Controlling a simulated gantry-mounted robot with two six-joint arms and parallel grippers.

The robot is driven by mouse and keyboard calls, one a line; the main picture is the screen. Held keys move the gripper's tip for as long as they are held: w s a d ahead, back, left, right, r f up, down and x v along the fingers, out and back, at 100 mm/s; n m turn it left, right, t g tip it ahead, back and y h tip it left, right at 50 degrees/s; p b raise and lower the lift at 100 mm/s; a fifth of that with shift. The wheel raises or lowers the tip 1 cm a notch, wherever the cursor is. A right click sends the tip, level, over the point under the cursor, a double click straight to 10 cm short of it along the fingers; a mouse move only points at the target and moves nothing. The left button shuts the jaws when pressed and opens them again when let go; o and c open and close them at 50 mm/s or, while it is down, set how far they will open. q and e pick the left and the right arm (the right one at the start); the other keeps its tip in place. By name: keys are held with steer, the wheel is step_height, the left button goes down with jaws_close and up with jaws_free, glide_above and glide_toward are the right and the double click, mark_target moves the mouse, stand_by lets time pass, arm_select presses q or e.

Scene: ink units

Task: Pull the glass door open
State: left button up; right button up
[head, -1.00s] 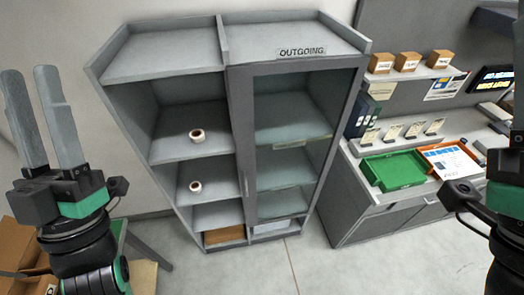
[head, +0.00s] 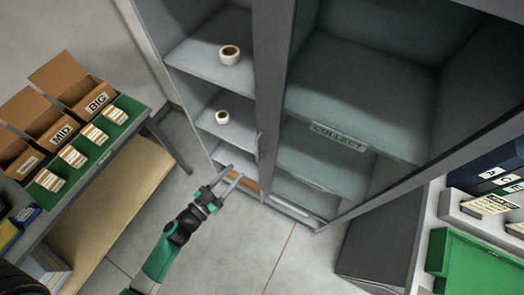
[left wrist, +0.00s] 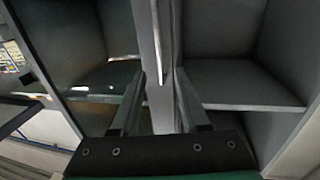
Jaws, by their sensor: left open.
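The glass door (head: 430,165) has a dark grey frame and covers the right side of the grey cabinet. It looks shut. Shelves show through its pane. Its slim vertical handle (left wrist: 156,45) is on the door's left edge in the head view. My left gripper (head: 228,181) is open, low in front of the cabinet near the handle's lower end. In the left wrist view my left gripper (left wrist: 158,105) has its fingers apart, with the handle's lower end between them in the picture. Contact cannot be told. My right gripper is out of view.
A bench (head: 128,103) with cardboard boxes stands at the left. A counter with a green tray (head: 470,262) is at the right. The floor in front of the cabinet is clear.

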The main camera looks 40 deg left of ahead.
mark_target(256, 151)
arm_select(q)
steer(key=w, duration=0.4)
steer(key=w+b, duration=0.1)
steer(key=w, duration=0.3)
steer(key=w+b, duration=0.1)
steer(key=w, duration=0.3)
steer(key=shift+a+r, duration=0.15)
steer(key=shift+a, duration=0.25)
jaws_close()
stand_by(0.7)
